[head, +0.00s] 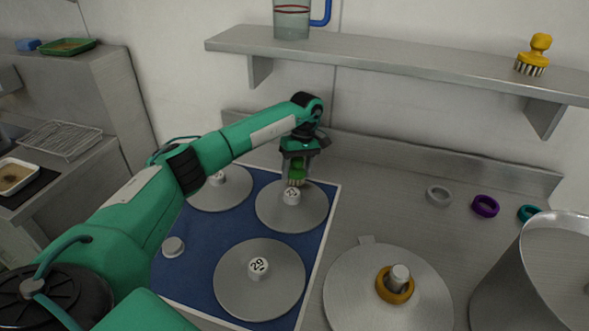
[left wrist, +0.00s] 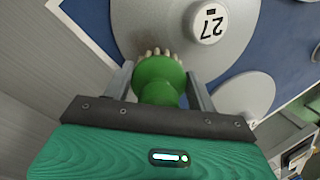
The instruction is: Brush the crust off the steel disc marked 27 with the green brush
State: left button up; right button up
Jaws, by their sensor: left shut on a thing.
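The steel disc marked 27 (head: 308,219) lies on the blue mat, with a white numbered knob at its middle. It also shows in the left wrist view (left wrist: 150,22), with the 27 upside down. My left gripper (head: 299,158) is shut on the green brush (head: 297,173), over the far part of this disc. In the left wrist view the brush's round green body (left wrist: 158,82) sits between the fingers, its pale bristles against or just above the disc beside the knob. I cannot tell contact for sure. My right gripper is out of view.
Other steel discs lie on the blue mat (head: 199,275), one marked 29 (head: 240,290). A disc with an orange ring (head: 394,290), loose rings (head: 485,206) and a large steel pot (head: 515,290) stand right. A shelf (head: 420,68) above holds a yellow brush (head: 535,55) and a jug.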

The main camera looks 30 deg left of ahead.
aim_at(317, 196)
pick_arm(q)
jog(key=shift+s+d+f+p, duration=0.1)
jog(key=shift+s+d+f, duration=0.15)
jog(key=shift+d, duration=1.15)
jog(key=shift+s+d+f+p, duration=0.2)
jog(key=shift+d+f, duration=0.15)
jog(key=shift+d, duration=1)
jog(key=shift+s+d+f+p, duration=0.1)
jog(key=shift+s+d+f, duration=0.15)
jog(key=shift+d, duration=1.15)
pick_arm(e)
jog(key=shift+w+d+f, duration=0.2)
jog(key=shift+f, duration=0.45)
pick_arm(q)
jog(key=shift+w+r, duration=0.1)
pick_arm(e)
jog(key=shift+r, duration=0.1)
pick_arm(q)
jog(key=v, duration=0.2)
jog(key=p+v, duration=0.1)
jog(key=v, duration=0.1)
jog(key=d+v, duration=0.1)
jog(key=v, duration=0.1)
jog(key=shift+w+p, duration=0.25)
jog(key=shift+p, duration=0.15)
jog(key=shift+r, duration=0.3)
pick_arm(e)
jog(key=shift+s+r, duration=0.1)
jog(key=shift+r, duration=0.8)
